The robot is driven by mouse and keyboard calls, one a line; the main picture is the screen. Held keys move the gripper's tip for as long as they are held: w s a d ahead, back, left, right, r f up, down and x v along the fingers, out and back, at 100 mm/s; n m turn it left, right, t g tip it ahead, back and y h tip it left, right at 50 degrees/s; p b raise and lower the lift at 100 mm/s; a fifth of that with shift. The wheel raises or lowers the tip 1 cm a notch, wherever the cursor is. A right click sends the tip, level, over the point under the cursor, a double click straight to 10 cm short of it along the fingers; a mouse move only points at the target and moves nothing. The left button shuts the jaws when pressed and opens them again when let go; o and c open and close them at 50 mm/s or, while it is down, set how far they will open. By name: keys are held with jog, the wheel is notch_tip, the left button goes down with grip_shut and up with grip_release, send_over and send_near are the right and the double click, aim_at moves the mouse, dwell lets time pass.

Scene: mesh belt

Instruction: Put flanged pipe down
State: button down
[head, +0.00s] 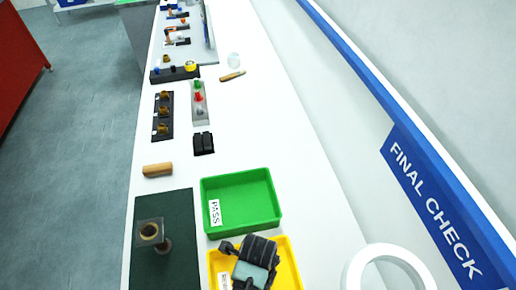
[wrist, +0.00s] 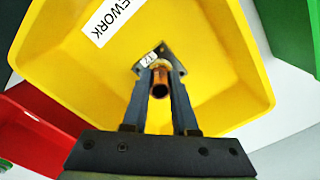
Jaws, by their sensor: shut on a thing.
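The flanged pipe (wrist: 160,88) is a copper-coloured tube with a dark square flange and a small white tag. My gripper (wrist: 160,76) is shut on it, with one finger on each side of the tube. In the wrist view the pipe is over the inside of the yellow REWORK tray (wrist: 85,75); I cannot tell whether it touches the floor of the tray. In the head view my gripper (head: 250,264) is over the yellow tray (head: 291,262) and hides the held pipe.
Another flanged part (head: 149,233) stands on a dark green mat (head: 175,205) at left. The green PASS tray (head: 250,205) is empty, just beyond the yellow one. A red tray (wrist: 35,125) shows in the wrist view. A wooden block (head: 157,170) lies beyond the mat.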

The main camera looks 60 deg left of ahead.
jog(key=c, duration=0.7)
grip_release()
